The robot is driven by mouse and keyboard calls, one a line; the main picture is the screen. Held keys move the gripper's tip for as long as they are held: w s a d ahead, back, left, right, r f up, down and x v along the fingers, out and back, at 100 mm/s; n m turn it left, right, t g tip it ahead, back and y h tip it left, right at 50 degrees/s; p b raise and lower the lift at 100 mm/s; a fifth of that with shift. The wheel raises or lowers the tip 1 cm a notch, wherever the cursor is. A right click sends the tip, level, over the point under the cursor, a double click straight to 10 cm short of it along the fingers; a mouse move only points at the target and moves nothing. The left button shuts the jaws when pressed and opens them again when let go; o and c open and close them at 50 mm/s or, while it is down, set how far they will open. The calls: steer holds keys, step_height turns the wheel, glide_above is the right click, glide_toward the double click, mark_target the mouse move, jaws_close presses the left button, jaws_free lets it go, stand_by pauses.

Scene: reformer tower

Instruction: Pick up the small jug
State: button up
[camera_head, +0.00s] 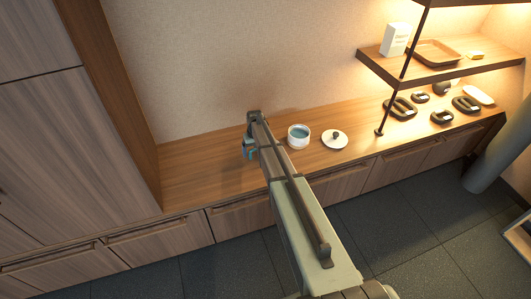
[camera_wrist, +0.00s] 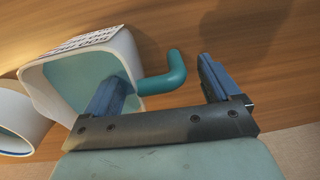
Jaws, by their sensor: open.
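The small jug (camera_wrist: 68,85) is in the wrist view, white outside and teal inside, with a squarish mouth and a bent teal handle (camera_wrist: 166,78) pointing right. Printed marks show on its far side. My gripper (camera_wrist: 162,88) is open around the handle side of the jug. Its left finger overlaps the jug's mouth; I cannot tell whether it is inside or above it. Its right finger is to the right of the handle, with a gap. In the head view my gripper (camera_head: 250,148) is over the wooden counter, and I cannot make out the jug there.
A white round pot (camera_head: 299,138) with teal inside stands on the counter (camera_head: 195,180), right of my gripper. A lid (camera_head: 334,139) lies beside it. Several dark dishes (camera_head: 442,118) are farther right, under a shelf (camera_head: 440,72). A tall cabinet (camera_head: 75,110) bounds the left.

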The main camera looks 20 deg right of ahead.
steer(key=shift+f, duration=0.75)
jaws_close()
